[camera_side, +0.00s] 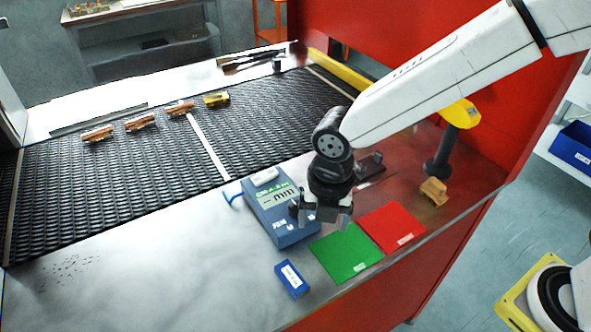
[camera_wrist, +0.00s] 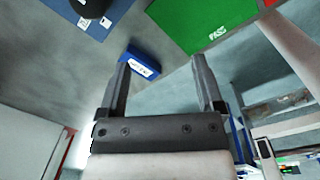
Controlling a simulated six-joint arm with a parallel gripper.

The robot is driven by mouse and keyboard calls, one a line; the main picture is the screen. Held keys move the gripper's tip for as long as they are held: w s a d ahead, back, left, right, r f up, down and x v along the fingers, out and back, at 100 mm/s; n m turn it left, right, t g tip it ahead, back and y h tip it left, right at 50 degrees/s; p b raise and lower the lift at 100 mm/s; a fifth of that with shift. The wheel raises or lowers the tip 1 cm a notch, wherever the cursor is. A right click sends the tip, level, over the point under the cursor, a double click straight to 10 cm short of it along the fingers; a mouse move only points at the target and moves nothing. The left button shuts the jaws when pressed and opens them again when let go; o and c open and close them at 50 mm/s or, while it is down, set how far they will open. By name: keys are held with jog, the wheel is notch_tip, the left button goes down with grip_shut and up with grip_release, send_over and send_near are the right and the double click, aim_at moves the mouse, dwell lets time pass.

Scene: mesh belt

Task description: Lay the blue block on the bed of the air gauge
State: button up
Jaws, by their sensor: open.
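The blue block (camera_side: 291,279) with a white label lies on the bare metal table near its front edge. It also shows in the wrist view (camera_wrist: 141,66), beyond my fingertips and closer to the left finger. The air gauge (camera_side: 283,229) is a blue box with a lit display, standing behind the block. A blue corner of it shows in the wrist view (camera_wrist: 62,13), with a dark round part on it. My gripper (camera_side: 327,222) is open and empty, above the table beside the gauge's right side. It partly hides the gauge's right edge, and its bed is hard to make out.
A green mat (camera_side: 346,252) marked PASS and a red mat (camera_side: 392,227) lie right of the gauge. A brass part (camera_side: 433,191) stands near a yellow-topped post (camera_side: 447,137). Several brass parts sit on the mesh belt (camera_side: 110,170). The table's left front is clear.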

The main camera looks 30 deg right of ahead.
aim_at(291, 277)
jog(key=a+n, duration=0.2)
jog(key=s+a+n, duration=0.1)
jog(key=a+n, duration=0.3)
jog(key=shift+s+f+n, duration=0.15)
jog(key=shift+s+n, duration=0.15)
jog(key=shift+s+a+n, duration=0.25)
jog(key=shift+a+n, duration=0.5)
jog(key=shift+n, duration=0.05)
jog(key=shift+f, duration=1.3)
jog(key=shift+f, duration=0.1)
jog(key=shift+f, duration=2.5)
grip_shut()
